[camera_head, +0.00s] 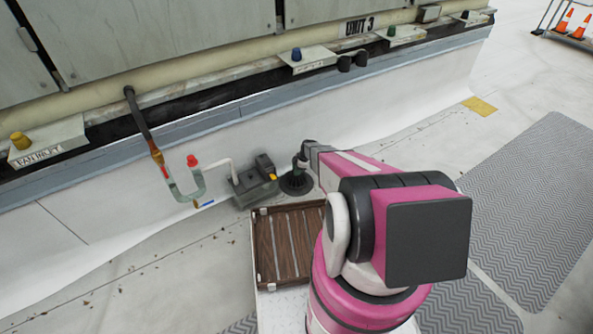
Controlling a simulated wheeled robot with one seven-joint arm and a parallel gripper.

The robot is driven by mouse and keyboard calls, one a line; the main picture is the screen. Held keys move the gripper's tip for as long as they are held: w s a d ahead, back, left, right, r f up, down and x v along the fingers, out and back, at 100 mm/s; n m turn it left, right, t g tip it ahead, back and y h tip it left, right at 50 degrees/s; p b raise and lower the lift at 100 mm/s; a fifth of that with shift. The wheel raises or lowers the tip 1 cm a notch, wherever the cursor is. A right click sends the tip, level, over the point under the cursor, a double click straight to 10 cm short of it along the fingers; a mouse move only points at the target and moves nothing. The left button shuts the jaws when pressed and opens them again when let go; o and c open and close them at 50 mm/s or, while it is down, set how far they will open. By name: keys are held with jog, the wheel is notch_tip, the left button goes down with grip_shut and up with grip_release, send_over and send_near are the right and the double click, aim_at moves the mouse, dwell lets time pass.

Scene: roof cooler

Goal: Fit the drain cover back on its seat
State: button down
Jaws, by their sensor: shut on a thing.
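My gripper (298,162) is at the far end of my pink arm, beside the foot of the unit's white kerb. It points down and is shut on the drain cover (297,185), a dark, round, ribbed piece at roof level. The cover looks roughly level. Its seat is hidden under the cover and the gripper, so I cannot tell whether the cover touches it. My wrist and arm hide the right side of this spot.
A grey box (256,188) with a pipe stands just left of the cover. A clear U-shaped trap (188,184) with a red cap is further left. A brown slatted tray (257,262) lies in front. Grey walkway mats (540,200) are right; open roof is left.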

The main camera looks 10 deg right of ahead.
jog(key=shift+f, duration=0.9)
dwell(0.8)
jog(key=shift+c, duration=1.1)
grip_release()
jog(key=shift+r, duration=0.1)
jog(key=shift+r, duration=2.95)
